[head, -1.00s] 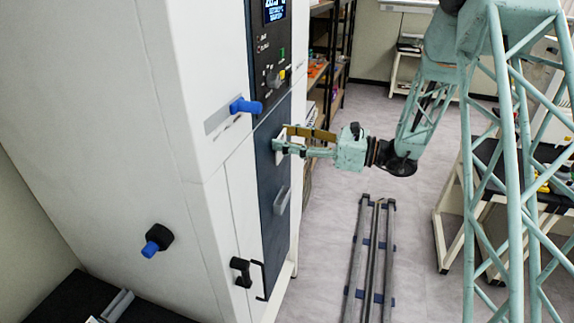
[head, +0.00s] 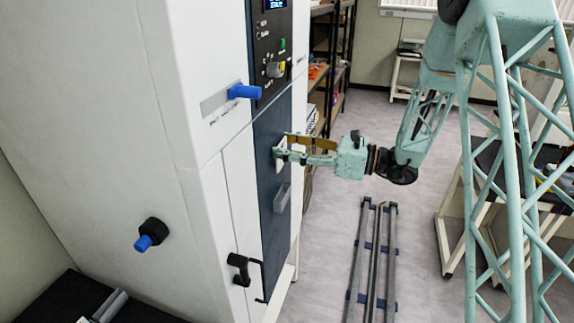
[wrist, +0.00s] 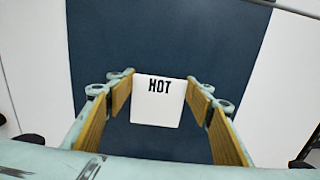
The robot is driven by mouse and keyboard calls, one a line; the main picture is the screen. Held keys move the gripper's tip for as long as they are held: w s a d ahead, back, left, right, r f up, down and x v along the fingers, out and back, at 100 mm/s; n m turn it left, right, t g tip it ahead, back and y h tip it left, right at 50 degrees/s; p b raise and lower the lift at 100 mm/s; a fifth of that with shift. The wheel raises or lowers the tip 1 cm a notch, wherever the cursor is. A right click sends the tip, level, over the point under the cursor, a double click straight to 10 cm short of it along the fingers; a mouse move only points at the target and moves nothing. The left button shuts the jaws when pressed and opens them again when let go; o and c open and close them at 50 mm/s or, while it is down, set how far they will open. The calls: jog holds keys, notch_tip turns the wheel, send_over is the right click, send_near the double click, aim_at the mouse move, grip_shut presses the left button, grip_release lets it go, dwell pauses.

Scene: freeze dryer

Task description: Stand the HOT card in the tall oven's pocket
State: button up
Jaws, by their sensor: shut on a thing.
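The white HOT card (wrist: 158,101) stands upright between my fingers in the wrist view, its black lettering at the top. My gripper (head: 286,147) is shut on it, one finger at each side edge. In the head view the card (head: 279,154) is a thin white edge close to the dark blue panel of the tall oven (head: 271,120). A grey pocket (head: 282,197) sits on that panel, below the card and apart from it. The pocket is not visible in the wrist view.
A blue-tipped handle (head: 244,91) sticks out of the oven to the upper left of my gripper. A black handle (head: 240,270) is low on the front. Floor rails (head: 370,260) lie to the right. The floor beside the oven is otherwise clear.

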aim_at(277, 181)
jog(key=shift+f+b, duration=2.15)
jog(key=shift+f, duration=0.2)
jog(key=shift+f, duration=0.35)
jog(key=shift+f+b, duration=1.1)
jog(key=shift+f, duration=0.55)
jog(key=shift+f+b, duration=1.4)
jog(key=shift+f, duration=1.4)
jog(key=o, duration=1.1)
jog(key=o, duration=0.3)
